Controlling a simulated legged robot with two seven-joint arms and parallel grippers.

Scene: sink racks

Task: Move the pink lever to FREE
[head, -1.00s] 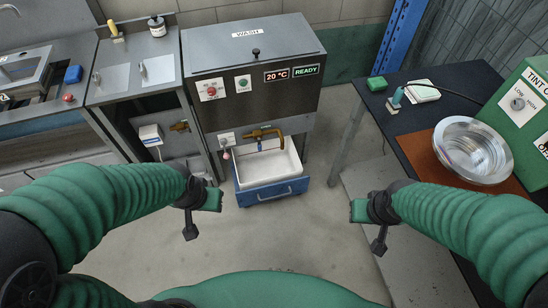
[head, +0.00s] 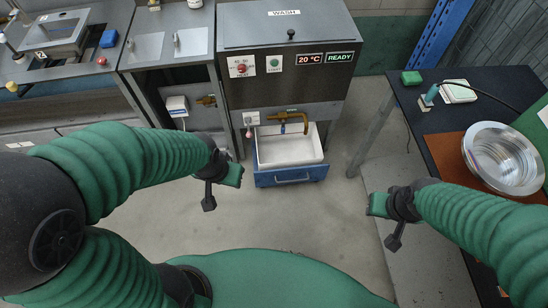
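A small pink lever (head: 249,132) hangs below a white plate (head: 251,118) on the lower left front of the grey wash machine (head: 285,80). The plate's lettering is too small to read. My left gripper (head: 222,186) is in front of the machine, lower in the picture and left of the lever, apart from it. My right gripper (head: 384,216) is farther off to the right, over the floor near the dark table. Both grippers look empty. How far their fingers are apart does not show clearly.
A brass tap (head: 287,121) juts out right of the lever, over an open blue-fronted drawer (head: 291,176) with a white basin. A white box (head: 177,105) and another brass fitting are to the left. The dark table (head: 443,119) at right holds a metal bowl (head: 502,158).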

